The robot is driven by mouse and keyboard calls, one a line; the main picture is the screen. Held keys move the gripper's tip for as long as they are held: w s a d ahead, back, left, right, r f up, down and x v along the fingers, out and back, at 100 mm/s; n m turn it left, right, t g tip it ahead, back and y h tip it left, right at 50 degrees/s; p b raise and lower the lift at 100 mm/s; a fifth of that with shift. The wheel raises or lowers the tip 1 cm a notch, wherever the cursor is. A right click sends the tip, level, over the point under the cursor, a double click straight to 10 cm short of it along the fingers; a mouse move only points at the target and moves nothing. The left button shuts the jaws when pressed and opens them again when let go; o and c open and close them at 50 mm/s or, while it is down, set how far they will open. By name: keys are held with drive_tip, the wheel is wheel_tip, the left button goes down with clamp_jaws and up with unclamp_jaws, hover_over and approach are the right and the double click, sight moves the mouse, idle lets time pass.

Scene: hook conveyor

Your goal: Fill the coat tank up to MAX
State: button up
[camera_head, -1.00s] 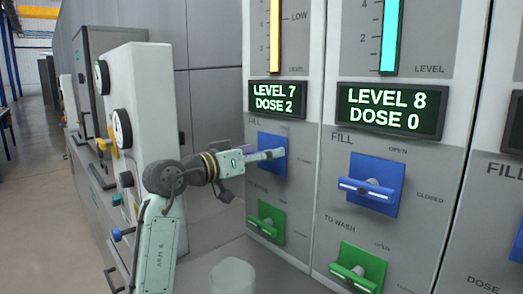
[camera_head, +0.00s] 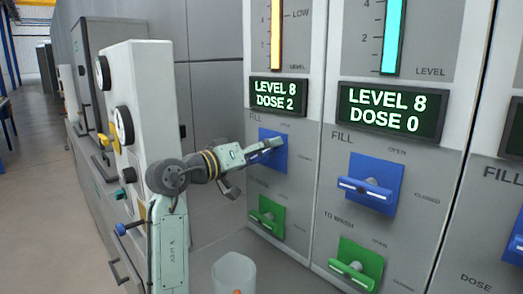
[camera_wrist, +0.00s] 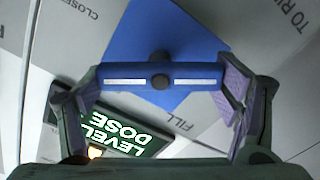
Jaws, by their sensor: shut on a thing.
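My gripper (camera_head: 264,150) is shut on the blue FILL handle of the left panel. In the wrist view the blue handle (camera_wrist: 192,75) spans between my two fingers (camera_wrist: 165,85), over its blue plate (camera_wrist: 195,35). In the head view the plate (camera_head: 279,158) is partly covered by my gripper, and the handle tilts up to the right. The left display (camera_head: 278,97) reads LEVEL 8, DOSE 2. Above it is an orange level gauge (camera_head: 276,36) with a LOW mark. No MAX mark or tank name shows, so I cannot tell which panel is the coat tank.
The neighbouring panel's display (camera_head: 390,110) reads LEVEL 8, DOSE 0, above its blue FILL handle (camera_head: 365,188). Green valves (camera_head: 267,218) sit lower, one marked TO WASH (camera_head: 356,264). A pale cup (camera_head: 234,273) stands at the bottom. A cabinet with gauges (camera_head: 122,127) stands left of my arm.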

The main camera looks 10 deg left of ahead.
drive_tip(key=o, duration=1.1)
drive_tip(key=v, duration=1.2)
